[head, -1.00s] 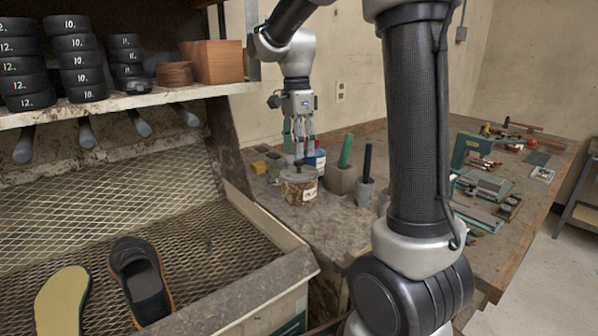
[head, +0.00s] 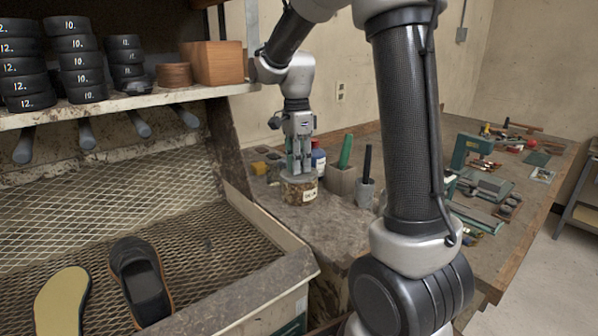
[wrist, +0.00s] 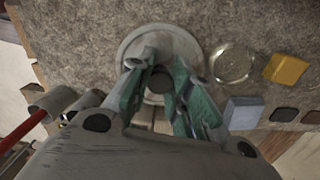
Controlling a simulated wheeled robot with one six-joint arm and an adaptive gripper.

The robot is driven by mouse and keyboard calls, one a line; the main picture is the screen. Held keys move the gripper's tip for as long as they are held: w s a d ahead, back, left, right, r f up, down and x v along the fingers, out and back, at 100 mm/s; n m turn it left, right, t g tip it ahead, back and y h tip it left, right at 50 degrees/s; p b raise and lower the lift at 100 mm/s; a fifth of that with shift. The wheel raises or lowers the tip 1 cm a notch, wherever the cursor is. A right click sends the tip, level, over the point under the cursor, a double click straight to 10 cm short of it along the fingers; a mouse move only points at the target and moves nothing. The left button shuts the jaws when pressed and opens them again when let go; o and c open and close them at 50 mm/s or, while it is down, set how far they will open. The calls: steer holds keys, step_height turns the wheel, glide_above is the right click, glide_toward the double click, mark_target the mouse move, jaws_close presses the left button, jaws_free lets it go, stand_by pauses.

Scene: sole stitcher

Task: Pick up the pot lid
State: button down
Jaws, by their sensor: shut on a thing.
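The pot (head: 299,192) is a small brown container with a pale label, standing on the workbench behind the mesh tray. Its lid is a round grey disc with a dark knob; the lid (wrist: 133,48) shows from above in the wrist view, still over the pot. My gripper (head: 298,170) points straight down at the pot. In the wrist view my gripper (wrist: 162,80) has its green-padded fingers closed around the dark knob (wrist: 161,82). The fingers hide part of the lid.
A block holding a green handle (head: 346,150) and a cup with a black rod (head: 367,165) are further right. A yellow block (wrist: 285,70) and a glass dish (wrist: 232,62) lie nearby.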

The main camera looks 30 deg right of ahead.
step_height(320, 180, up, 8)
steer(key=shift+s+r, duration=0.1)
steer(key=shift+r, duration=0.05)
steer(key=shift+s+f+t, duration=0.15)
steer(key=shift+f+t, duration=0.25)
steer(key=shift+f, duration=3.35)
steer(key=shift+f, duration=0.15)
steer(key=c, duration=0.7)
jaws_free()
steer(key=shift+c, duration=0.2)
steer(key=shift+r, duration=3.5)
